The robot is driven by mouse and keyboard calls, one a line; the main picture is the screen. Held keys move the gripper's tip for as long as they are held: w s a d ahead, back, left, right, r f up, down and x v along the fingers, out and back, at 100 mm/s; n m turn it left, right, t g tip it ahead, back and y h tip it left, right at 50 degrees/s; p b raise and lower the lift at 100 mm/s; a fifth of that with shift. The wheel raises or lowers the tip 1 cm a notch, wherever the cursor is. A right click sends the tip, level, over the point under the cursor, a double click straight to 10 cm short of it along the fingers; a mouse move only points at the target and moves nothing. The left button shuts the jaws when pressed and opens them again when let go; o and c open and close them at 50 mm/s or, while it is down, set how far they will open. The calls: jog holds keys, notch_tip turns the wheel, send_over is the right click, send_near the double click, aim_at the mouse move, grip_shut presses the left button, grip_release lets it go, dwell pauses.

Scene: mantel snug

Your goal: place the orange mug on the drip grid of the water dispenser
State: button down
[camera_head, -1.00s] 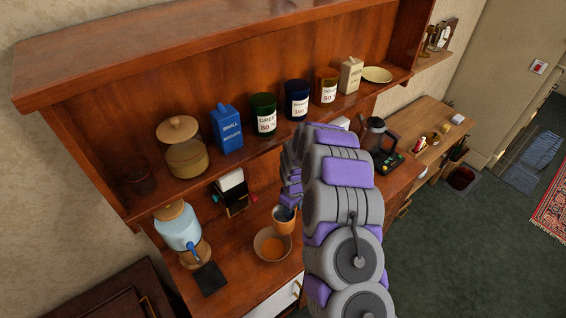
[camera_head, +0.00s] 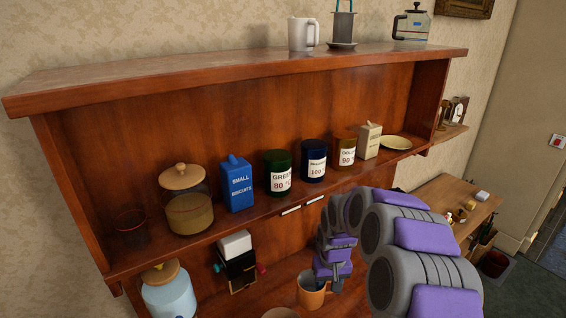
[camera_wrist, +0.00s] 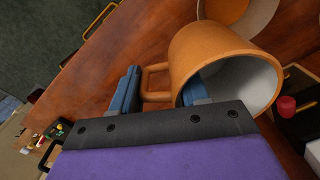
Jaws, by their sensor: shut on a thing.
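The orange mug (camera_head: 311,292) is in my gripper (camera_head: 332,268) above the lower counter, at the bottom of the head view. In the wrist view the mug (camera_wrist: 205,55) is tipped in the picture, its pale inside facing lower right. My gripper (camera_wrist: 160,88) is shut on the mug's wall at the handle side, with one finger inside the mug and the other outside by the handle. The water dispenser (camera_head: 169,297), a blue-tinted jar with a wooden lid, is at bottom left of the head view. Its drip grid is out of frame.
A bowl (camera_head: 281,313) is cut off left of the mug; its rim also shows in the wrist view (camera_wrist: 262,22). A black-and-white box with a red knob (camera_head: 238,262) stands between dispenser and mug. Above, a shelf (camera_head: 225,223) holds jars and tins.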

jog(key=shift+s+d+r+m+b, duration=0.3)
jog(key=shift+s+d+m+b, duration=0.35)
jog(key=shift+m+b, duration=0.05)
dwell(0.6)
